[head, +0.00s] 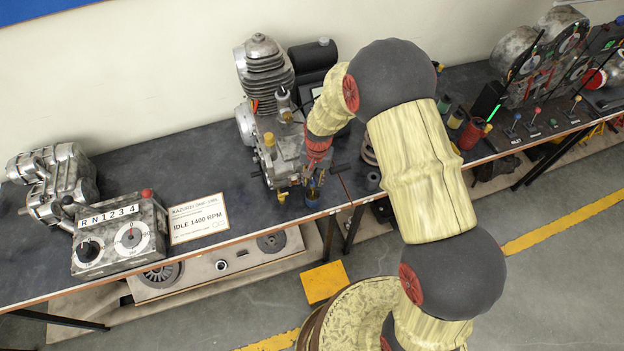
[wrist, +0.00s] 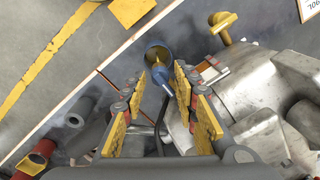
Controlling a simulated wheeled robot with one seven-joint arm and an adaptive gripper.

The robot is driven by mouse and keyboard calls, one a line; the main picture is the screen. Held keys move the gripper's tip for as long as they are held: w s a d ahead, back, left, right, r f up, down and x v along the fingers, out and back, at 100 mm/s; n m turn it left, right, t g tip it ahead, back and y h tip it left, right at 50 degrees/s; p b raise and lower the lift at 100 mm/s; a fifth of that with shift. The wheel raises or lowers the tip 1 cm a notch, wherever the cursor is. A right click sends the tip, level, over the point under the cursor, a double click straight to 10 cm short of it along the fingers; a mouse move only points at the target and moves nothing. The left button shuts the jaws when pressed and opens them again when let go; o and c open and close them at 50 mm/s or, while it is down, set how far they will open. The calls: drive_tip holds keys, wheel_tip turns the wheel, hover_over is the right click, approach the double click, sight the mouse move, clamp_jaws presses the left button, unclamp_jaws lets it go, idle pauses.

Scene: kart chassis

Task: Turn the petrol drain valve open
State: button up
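My gripper (wrist: 158,78) is open, with its yellow-padded fingers apart. It also shows in the head view (head: 313,183), low at the front of the engine. A blue round-mouthed part (wrist: 157,54) with yellow inside lies just beyond the fingertips; its narrow blue end reaches back between the fingers. I see no finger clearly touching it. A yellow tap-like fitting (wrist: 224,24) sticks out beside the engine, beyond the right finger; in the head view it seems to be the yellow knob (head: 282,197). I cannot tell for certain which part is the petrol drain valve.
The grey engine (head: 265,120) stands on the dark bench (head: 225,155), and its casing (wrist: 265,85) is close to the right finger. A gear box (head: 120,235) and an idle-speed sign (head: 198,217) are to the left. Red and yellow pots (head: 472,134) stand right.

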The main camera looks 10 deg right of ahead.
drive_tip(key=shift+o, duration=1.1)
drive_tip(key=shift+w+d, duration=0.15)
drive_tip(key=shift+d, duration=0.05)
drive_tip(key=shift+a, duration=0.1)
drive_tip(key=shift+r, duration=0.5)
wheel_tip(320, 180, up, 11)
drive_tip(key=shift+s+d, duration=0.25)
drive_tip(key=shift+d, duration=0.05)
